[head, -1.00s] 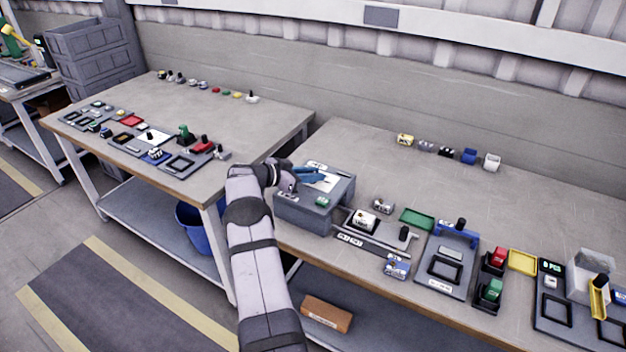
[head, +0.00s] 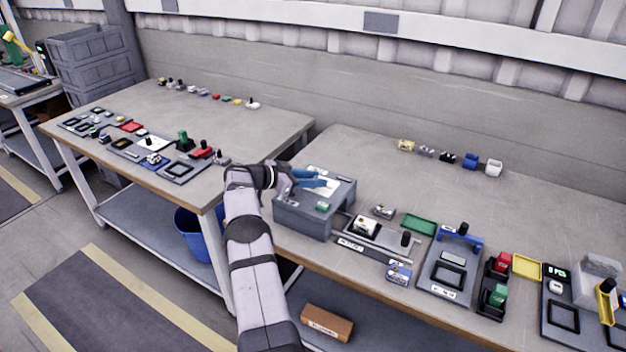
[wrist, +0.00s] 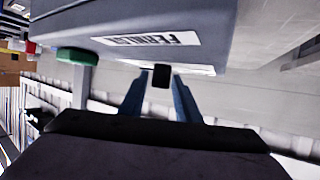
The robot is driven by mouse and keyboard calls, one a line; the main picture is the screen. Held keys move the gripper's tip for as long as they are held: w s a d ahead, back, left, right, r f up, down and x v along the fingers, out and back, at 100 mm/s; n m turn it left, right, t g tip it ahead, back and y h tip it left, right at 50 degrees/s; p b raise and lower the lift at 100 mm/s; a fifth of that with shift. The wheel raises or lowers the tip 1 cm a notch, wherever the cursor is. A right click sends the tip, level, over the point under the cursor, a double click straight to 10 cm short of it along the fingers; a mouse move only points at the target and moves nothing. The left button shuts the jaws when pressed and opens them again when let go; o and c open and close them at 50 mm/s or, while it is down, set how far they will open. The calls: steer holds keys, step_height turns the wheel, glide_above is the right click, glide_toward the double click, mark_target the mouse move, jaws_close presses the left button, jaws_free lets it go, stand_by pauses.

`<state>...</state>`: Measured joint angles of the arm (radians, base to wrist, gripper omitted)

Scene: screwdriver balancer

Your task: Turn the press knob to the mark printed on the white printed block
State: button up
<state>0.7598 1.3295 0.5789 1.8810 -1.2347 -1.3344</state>
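My gripper (head: 318,179) is above the grey box at the left end of the right bench. Its two blue fingers are apart. In the wrist view the fingers (wrist: 158,80) stand apart, with a small dark block-like part (wrist: 161,76) between their tips. I cannot tell whether it is near or touching. A white printed block (head: 366,225) sits on a grey fixture right of the box; its print is too small to read. A black knob (head: 405,238) stands at that fixture's right end. I cannot tell for certain which knob is the press knob.
The grey box (head: 300,218) has a label and a green part (head: 322,206); its labelled side fills the upper wrist view. A green tray (head: 419,223), a blue arch fixture (head: 459,238) and a yellow tray (head: 527,266) lie to the right. The bench behind is mostly clear.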

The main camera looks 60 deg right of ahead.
steer(key=shift+o, duration=0.3)
steer(key=shift+b+v, duration=0.8)
steer(key=shift+v, duration=2.9)
steer(key=s+d+r+n+h+p, duration=0.25)
steer(key=s+r+p, duration=0.45)
steer(key=s+r, duration=0.4)
steer(key=w+a+f+n+t, duration=0.1)
steer(key=f, duration=0.2)
steer(key=w+f+n+t, duration=0.2)
steer(key=f, duration=0.1)
steer(key=w+a+f+n+t, duration=0.1)
steer(key=f+n+t, duration=0.1)
steer(key=f, duration=0.1)
steer(key=shift+w+a, duration=0.4)
steer(key=shift+w+a+f+t+y, duration=0.15)
steer(key=shift+w+f+t, duration=0.25)
steer(key=shift+w, duration=0.2)
steer(key=shift+w+a+f+t+y, duration=0.1)
steer(key=shift+w+f+t, duration=0.3)
steer(key=shift+w, duration=0.2)
steer(key=shift+w+a+f+m, duration=0.1)
steer(key=shift+w+f+m, duration=0.15)
steer(key=shift+m, duration=0.4)
